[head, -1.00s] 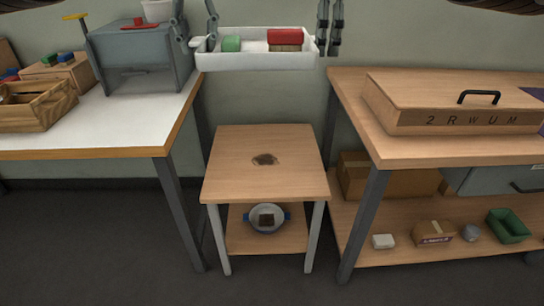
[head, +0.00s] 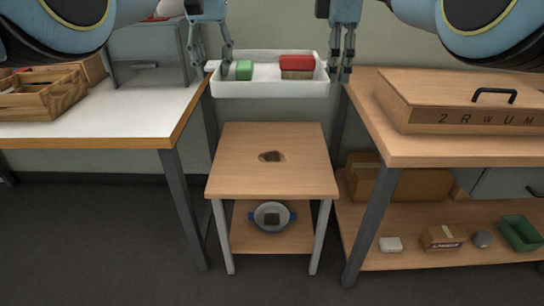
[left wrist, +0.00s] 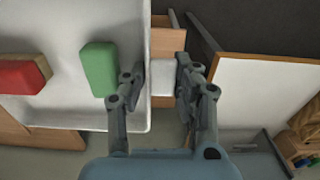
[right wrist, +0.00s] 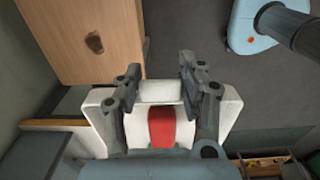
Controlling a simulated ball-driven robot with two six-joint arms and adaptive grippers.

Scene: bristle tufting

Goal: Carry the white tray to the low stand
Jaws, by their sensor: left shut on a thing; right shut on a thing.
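The white tray (head: 268,90) is held up between my two grippers, roughly level, and apart from the low stand. In it are a green block (head: 244,70) at the left and a red block (head: 297,62) on a brown one at the right. My left gripper (head: 212,68) is shut on the tray's left end; the left wrist view shows its fingers around a white handle (left wrist: 162,78). My right gripper (head: 340,76) is shut on the right end handle (right wrist: 160,90). The low stand (head: 300,175) has a wooden top, bare except for a dark brown patch (head: 271,156).
A white-topped table (head: 130,125) with a wooden crate (head: 45,98) stands left. A workbench (head: 420,150) with a lidded wooden box (head: 460,105) stands right. A bowl (head: 272,216) sits on the stand's lower shelf. Narrow gaps separate the stand from both.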

